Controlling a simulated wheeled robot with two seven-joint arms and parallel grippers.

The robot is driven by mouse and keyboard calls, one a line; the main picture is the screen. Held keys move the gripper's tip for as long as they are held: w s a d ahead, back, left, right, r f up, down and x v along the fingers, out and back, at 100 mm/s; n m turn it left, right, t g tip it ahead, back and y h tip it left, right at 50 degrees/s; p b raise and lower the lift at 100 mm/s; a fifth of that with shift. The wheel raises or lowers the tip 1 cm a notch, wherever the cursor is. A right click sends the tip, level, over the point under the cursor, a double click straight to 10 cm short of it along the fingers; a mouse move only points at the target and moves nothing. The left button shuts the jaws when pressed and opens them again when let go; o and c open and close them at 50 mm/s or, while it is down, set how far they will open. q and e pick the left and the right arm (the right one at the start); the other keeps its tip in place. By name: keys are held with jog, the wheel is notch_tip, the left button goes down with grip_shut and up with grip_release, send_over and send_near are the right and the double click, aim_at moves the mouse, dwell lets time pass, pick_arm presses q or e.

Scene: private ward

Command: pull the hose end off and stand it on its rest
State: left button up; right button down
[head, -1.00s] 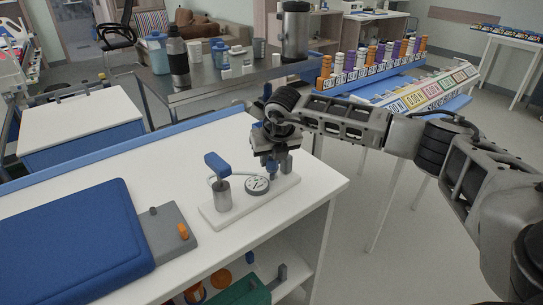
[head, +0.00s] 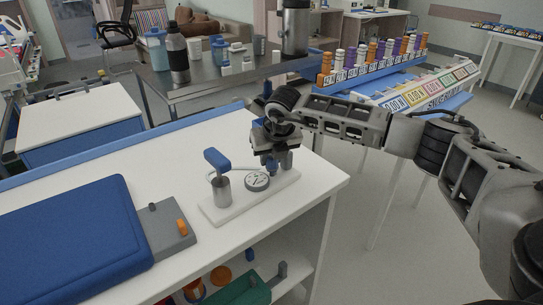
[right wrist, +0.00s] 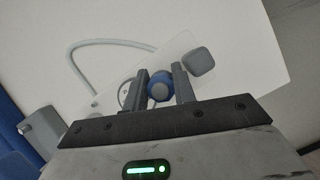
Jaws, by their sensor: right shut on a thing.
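My right gripper (head: 275,162) is shut over the back right end of a white base plate (head: 222,212) on the white counter. In the right wrist view its two fingers (right wrist: 160,88) close on the blue hose end (right wrist: 159,86). A grey hose (right wrist: 84,56) loops across to the left of the fingers. A grey square-topped post (right wrist: 199,61) stands just right of the fingers; I cannot tell for sure that it is the rest. A round dial gauge (head: 256,181) and a metal cylinder (head: 222,191) with a blue lever (head: 217,159) stand on the plate. My left gripper is out of view.
A blue cushion-like pad (head: 70,235) and a grey box with an orange knob (head: 182,227) lie left on the counter. The counter's right edge is close to the plate. A metal table with bottles (head: 178,58) stands behind.

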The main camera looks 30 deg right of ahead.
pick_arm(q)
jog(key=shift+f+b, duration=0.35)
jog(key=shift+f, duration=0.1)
pick_arm(e)
jog(key=shift+f, duration=0.5)
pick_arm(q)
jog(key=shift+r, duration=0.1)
pick_arm(e)
jog(key=shift+f, duration=0.1)
jog(key=shift+f+b, duration=0.25)
jog(key=shift+b, duration=0.1)
jog(key=shift+f, duration=0.2)
jog(key=c, duration=1.1)
grip_release()
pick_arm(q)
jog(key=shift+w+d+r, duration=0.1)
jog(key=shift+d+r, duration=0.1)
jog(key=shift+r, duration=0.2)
pick_arm(e)
jog(key=shift+r, duration=0.1)
